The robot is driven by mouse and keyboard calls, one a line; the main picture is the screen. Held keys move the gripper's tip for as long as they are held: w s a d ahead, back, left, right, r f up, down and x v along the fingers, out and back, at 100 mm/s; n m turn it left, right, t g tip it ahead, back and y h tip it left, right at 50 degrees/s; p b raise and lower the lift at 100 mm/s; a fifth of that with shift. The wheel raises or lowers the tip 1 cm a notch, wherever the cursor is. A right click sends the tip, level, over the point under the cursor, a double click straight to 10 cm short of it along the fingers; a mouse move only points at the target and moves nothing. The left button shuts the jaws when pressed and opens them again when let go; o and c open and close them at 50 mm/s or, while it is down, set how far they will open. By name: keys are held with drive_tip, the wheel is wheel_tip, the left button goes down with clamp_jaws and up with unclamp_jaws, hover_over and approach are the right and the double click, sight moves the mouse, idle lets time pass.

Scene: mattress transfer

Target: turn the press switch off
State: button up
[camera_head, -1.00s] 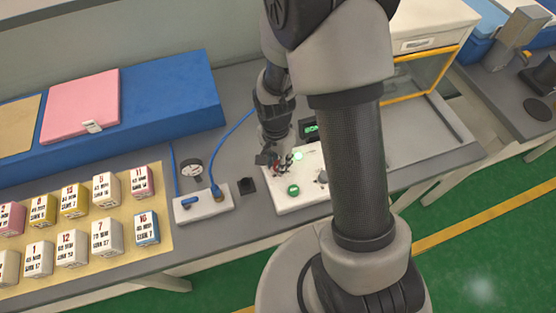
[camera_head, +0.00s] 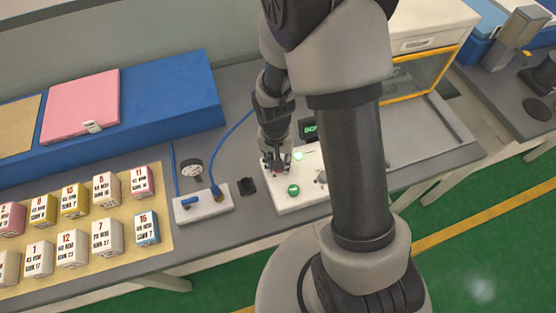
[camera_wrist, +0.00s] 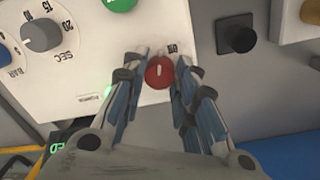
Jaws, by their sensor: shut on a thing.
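The white control panel (camera_head: 287,206) lies on the grey bench, with a green button (camera_head: 293,190) near its front and a lit green lamp (camera_head: 298,156) behind. My gripper (camera_head: 277,166) points down over the panel's left part. In the wrist view a round red switch (camera_wrist: 159,72) with a white mark sits between my two fingers, which are shut on it from either side. The green button (camera_wrist: 120,4) is also partly visible there. The lit lamp (camera_wrist: 108,91) shows beside the left finger.
A grey dial marked SEC (camera_wrist: 42,35) and a blue dial (camera_wrist: 5,54) are on the panel. A black square block (camera_head: 247,186) and a white box with a blue cable (camera_head: 204,204) stand to the left. Numbered boxes (camera_head: 107,237) fill a tan board. A small display (camera_head: 309,128) glows green behind.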

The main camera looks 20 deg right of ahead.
drive_tip(key=n+p, duration=0.1)
drive_tip(key=n, duration=0.5)
drive_tip(key=n+p, duration=0.2)
drive_tip(key=n, duration=0.4)
drive_tip(key=shift+d, duration=0.1)
drive_tip(key=shift+n, duration=0.3)
idle(0.3)
drive_tip(key=o, duration=1)
drive_tip(key=shift+o, duration=0.2)
drive_tip(key=shift+r, duration=0.1)
wheel_tip(320, 180, up, 12)
drive_tip(key=shift+s+a, duration=0.2)
